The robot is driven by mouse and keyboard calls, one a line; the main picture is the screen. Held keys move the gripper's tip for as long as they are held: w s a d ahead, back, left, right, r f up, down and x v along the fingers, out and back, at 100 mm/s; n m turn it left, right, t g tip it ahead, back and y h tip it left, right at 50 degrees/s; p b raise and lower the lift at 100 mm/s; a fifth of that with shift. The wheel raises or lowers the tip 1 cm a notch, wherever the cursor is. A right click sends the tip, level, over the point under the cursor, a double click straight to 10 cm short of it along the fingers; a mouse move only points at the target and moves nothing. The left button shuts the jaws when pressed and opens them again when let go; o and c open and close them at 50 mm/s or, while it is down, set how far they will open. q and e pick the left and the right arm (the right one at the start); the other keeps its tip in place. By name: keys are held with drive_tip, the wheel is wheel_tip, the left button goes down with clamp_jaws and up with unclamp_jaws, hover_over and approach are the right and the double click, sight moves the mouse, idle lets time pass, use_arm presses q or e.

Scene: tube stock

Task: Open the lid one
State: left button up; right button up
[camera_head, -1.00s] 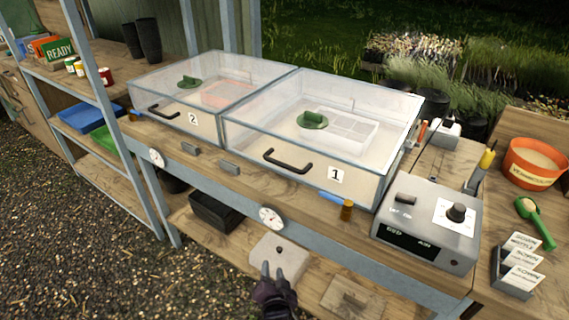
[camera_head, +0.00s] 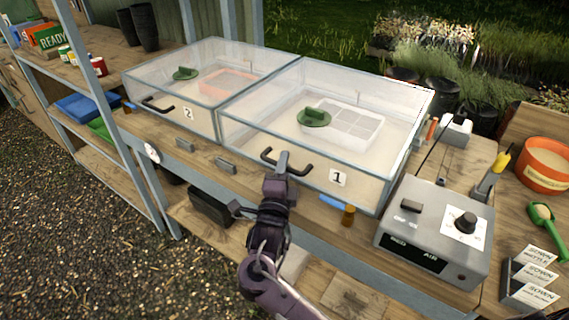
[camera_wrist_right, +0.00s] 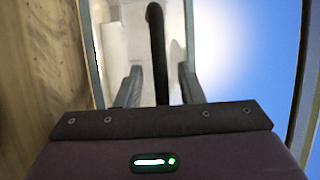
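Lid one is the clear box cover (camera_head: 375,100) with a white label "1" (camera_head: 338,178) on its front, on the right of the bench. It is shut down. Its black bar handle (camera_head: 304,172) is on the front face. My right gripper (camera_head: 283,165) is at this handle, reaching up from the front. In the right wrist view the handle (camera_wrist_right: 157,50) runs between the two fingers of my right gripper (camera_wrist_right: 160,85), with a gap on each side. The fingers are open around it, not closed on it. My left gripper is not in view.
A second clear box labelled "2" (camera_head: 188,112) stands directly left. An orange tub (camera_head: 545,165) stands far right. Shelves stand at left.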

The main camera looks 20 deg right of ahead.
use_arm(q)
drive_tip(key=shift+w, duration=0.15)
use_arm(e)
drive_tip(key=shift+w, duration=0.1)
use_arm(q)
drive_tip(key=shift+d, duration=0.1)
use_arm(e)
drive_tip(key=shift+c, duration=0.4)
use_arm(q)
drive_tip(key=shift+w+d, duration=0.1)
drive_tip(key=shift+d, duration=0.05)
use_arm(e)
clamp_jaws()
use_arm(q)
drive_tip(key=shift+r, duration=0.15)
use_arm(e)
drive_tip(key=shift+d+r, duration=0.1)
drive_tip(key=shift+r, duration=0.05)
